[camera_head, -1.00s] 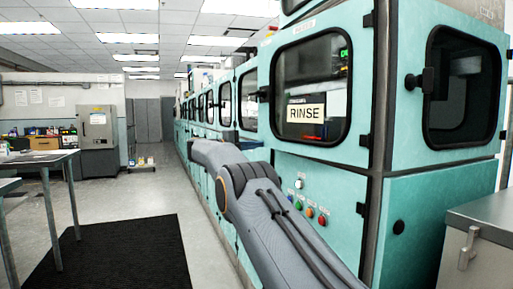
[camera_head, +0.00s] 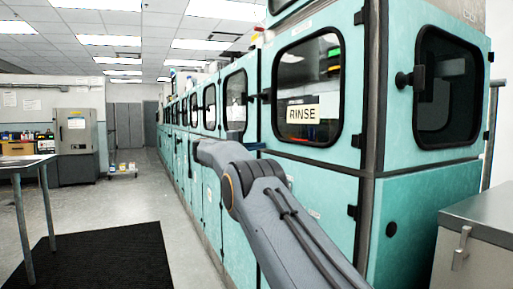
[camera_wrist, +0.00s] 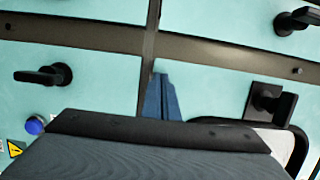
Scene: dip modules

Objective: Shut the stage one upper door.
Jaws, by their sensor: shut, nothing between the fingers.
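The teal machine (camera_head: 330,185) runs along the right side of the head view, with windowed upper doors. The nearest front window carries a RINSE sign (camera_head: 303,113). I cannot tell which door is stage one; the doors that show look flush with the machine. My gripper's blue fingers (camera_wrist: 160,98) are together and empty in the wrist view, in front of the dark frame between teal panels. A black handle (camera_wrist: 45,75) is on the left panel and another (camera_wrist: 298,20) at upper right, both apart from the fingers. My arm hides part of the machine's front.
A black fixture (camera_wrist: 268,100) is right of my fingers. A dark mat (camera_head: 110,255) lies on the floor at left, beside a table (camera_head: 25,162). A grey cabinet (camera_head: 77,140) stands farther back. A metal-topped box (camera_head: 480,225) is at right. The aisle floor is open.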

